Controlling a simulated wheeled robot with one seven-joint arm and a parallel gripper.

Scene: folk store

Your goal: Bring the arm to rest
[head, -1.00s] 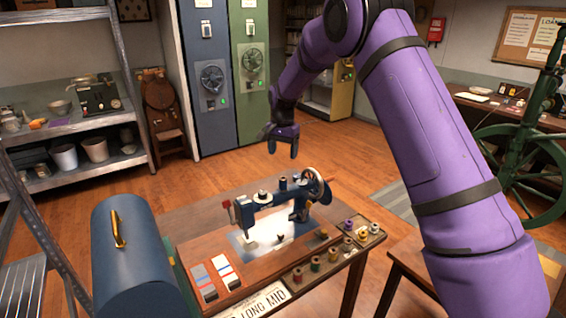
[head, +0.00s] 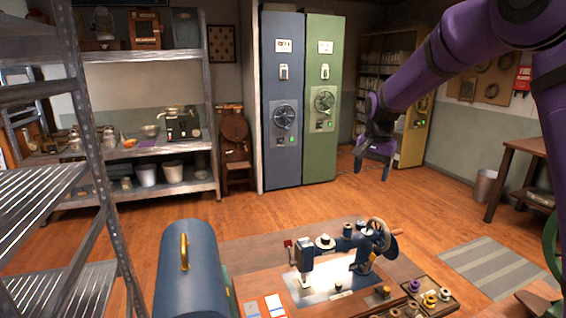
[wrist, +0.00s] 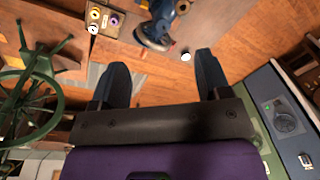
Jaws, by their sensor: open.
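My purple arm reaches in from the upper right of the head view. My gripper (head: 373,172) hangs in the air beyond the sewing table, above the floor, with its dark fingers pointing down. In the wrist view my gripper (wrist: 160,85) has its two fingers wide apart, with nothing between them. The blue sewing machine (head: 345,258) stands on the wooden table (head: 262,262), below and nearer than the gripper. The machine also shows in the wrist view (wrist: 163,20), past the fingertips and apart from them.
A blue domed case (head: 187,270) with a yellow handle stands at the table's left. A tray of thread spools (head: 428,298) is at its right. A metal shelf (head: 95,190) fills the left. Blue (head: 283,75) and green lockers (head: 322,150) stand behind. Open floor lies between.

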